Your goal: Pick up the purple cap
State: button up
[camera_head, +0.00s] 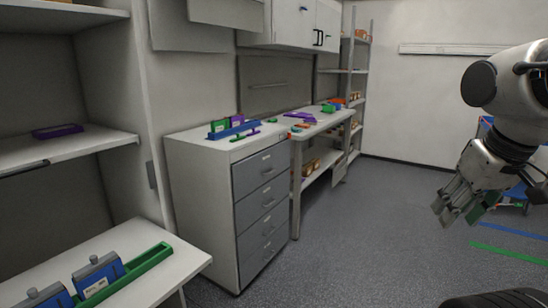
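Several purple things show, and I cannot tell which one is the cap. A flat, dark purple piece (57,131) lies on the shelf at the left. Another purple piece (300,117) lies on the bench beyond the drawer cabinet. A smaller purple piece (247,121) shows by the blue and green parts on the cabinet top. My gripper (457,212) hangs in the air at the right, over the floor, pointing down and left. Its fingers look spread with nothing between them. It is far from all the purple pieces.
A grey drawer cabinet (260,206) stands in the middle, with a blue holder (234,130) on top. At the lower left, blue blocks (98,272) stand by a green rail (135,272) on a white surface. Grey floor (350,230) is clear between cabinet and arm.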

aim_at(253, 132)
jog(key=i+u, duration=0.3)
jog(key=i, duration=0.5)
jog(key=i+l+u, duration=0.1)
jog(key=i, duration=0.45)
jog(key=i+l+u, duration=0.15)
jog(key=i, duration=0.35)
jog(key=i+l+u, duration=0.1)
jog(key=i+l, duration=0.2)
jog(key=i, duration=0.25)
jog(key=i+j, duration=0.15)
jog(key=i, duration=0.25)
